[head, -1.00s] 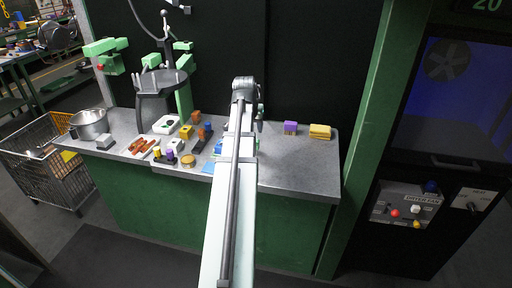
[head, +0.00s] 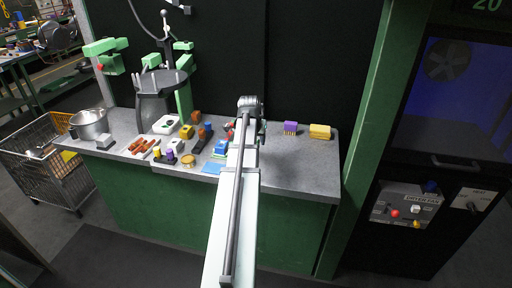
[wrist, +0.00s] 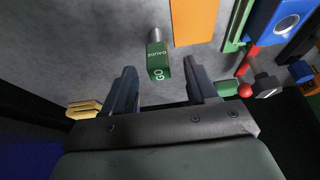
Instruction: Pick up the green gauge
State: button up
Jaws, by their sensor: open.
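The green gauge (wrist: 158,62) is a small green block with white lettering that includes "GO" and a grey metal pin at its far end. In the wrist view it lies on the grey bench top, ahead of my gripper and around the middle of the gap between the fingertips. My gripper (wrist: 161,72) is open, with one dark finger on each side of the gap and nothing held. I cannot tell how far above the bench the fingers are. In the head view my arm hides the gauge and most of the gripper.
An orange block (wrist: 194,20) lies just beyond the gauge. To its right are a blue block (wrist: 278,18) and red-knobbed pieces (wrist: 246,90). A yellow block (wrist: 84,109) is left of the gripper.

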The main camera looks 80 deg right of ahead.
jog(key=shift+x, duration=2.55)
jog(key=shift+c, duration=0.2)
jog(key=shift+r, duration=0.1)
grip_shut()
jog(key=shift+d, duration=0.1)
